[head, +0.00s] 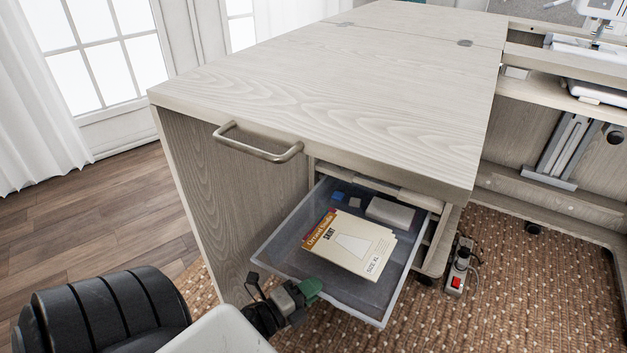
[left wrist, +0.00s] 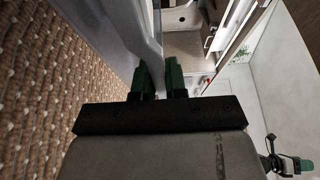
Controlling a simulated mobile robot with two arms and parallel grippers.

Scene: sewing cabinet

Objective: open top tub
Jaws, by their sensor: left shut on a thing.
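The top tub (head: 281,258) is a clear grey plastic drawer under the cabinet's wooden top. It is pulled out from the cabinet, and its inside shows from above. My left gripper (head: 310,288), with green fingers, is shut on the tub's front rim. In the left wrist view the green fingers of the left gripper (left wrist: 160,78) are close together at the tub's edge. A green-tipped gripper, which looks like my right one (left wrist: 291,164), shows small in the lower right corner of the left wrist view.
Sewing pattern envelopes (head: 350,244), a grey box (head: 390,213) and small blue pieces lie in the tub. A metal handle (head: 257,147) juts from the cabinet side above it. A power strip (head: 458,268) with a red switch lies on the woven rug right of the tub.

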